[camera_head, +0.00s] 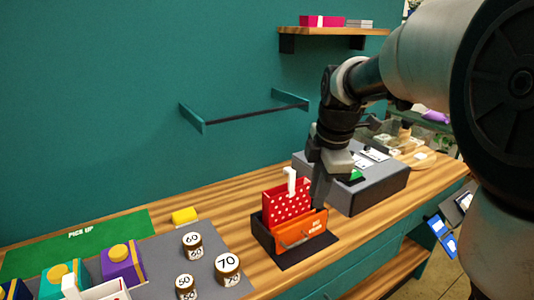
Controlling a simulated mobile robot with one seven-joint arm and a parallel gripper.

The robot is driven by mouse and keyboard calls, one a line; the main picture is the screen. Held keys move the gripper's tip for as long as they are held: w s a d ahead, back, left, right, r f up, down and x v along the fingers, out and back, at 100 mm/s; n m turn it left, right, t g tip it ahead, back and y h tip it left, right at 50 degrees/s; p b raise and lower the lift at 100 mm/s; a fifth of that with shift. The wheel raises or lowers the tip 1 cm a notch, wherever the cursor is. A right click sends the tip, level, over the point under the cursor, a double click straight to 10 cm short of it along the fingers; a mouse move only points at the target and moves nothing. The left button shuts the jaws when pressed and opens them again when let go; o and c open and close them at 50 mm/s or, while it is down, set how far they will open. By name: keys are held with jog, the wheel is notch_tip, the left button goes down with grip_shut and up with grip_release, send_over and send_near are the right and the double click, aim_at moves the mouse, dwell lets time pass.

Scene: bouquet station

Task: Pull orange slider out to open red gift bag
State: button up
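The red gift bag (283,202) with white dots stands upright in a dark holder (262,234) on the wooden counter. A white upright piece (290,180) shows at its top. The orange slider (313,221) is a panel across the front of the bag, with white lettering and a grey handle (294,241) on its face. My gripper (319,204) points down at the right end of the bag and slider. Its fingers look dark and close together there; whether they touch the slider or are open or shut is not clear.
A grey raised block (380,193) stands right of the bag. At left are round weights marked 60 (192,245), 70 (228,270) and 50 (186,288), a yellow block (184,216), a purple box (122,264) and a green mat (120,228). The counter's front edge is close to the holder.

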aim_at(298, 242)
jog(key=w+f+n, duration=0.1)
jog(key=w+f, duration=0.1)
jog(key=f, duration=0.5)
jog(key=w+a+f+n, duration=0.1)
jog(key=w+f+n, duration=0.1)
jog(key=f, duration=0.5)
jog(key=w+f+n, duration=0.2)
jog(key=w+f, duration=0.1)
jog(key=f, duration=0.4)
jog(key=shift+w+a+g, duration=0.3)
jog(key=shift+g, duration=0.1)
grip_shut()
